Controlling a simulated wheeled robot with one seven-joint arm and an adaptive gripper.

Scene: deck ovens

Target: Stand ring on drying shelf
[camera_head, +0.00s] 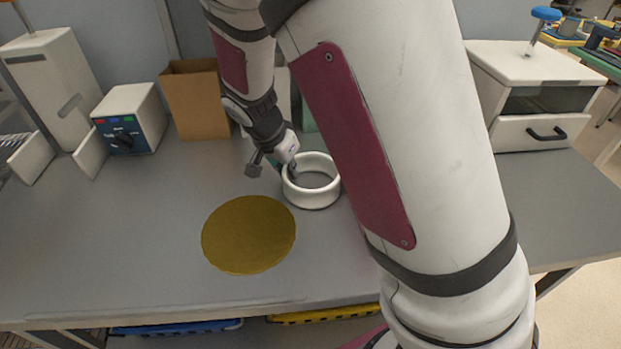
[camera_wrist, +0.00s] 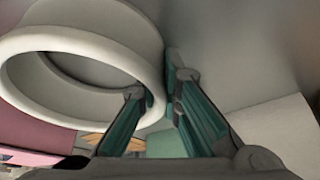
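A thick white ring (camera_head: 312,194) lies flat on the grey table, its opening facing up, just right of my gripper (camera_head: 273,168). My gripper is open, with a gap between its fingers. In the head view one finger sticks out to the left of the ring, and the other reaches over its near-left rim. In the wrist view the ring (camera_wrist: 158,35) fills the upper left. Its wall passes between the teal finger pads (camera_wrist: 160,98), the left finger inside the opening and the right one outside. Firm contact cannot be made out. I cannot pick out the drying shelf.
A round golden mat (camera_head: 249,234) lies in front of the ring. A cardboard box (camera_head: 196,98) and a white control box (camera_head: 129,118) stand behind at left. A white drawer unit (camera_head: 530,92) stands at right. The table's left front is clear. My arm hides part of the table.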

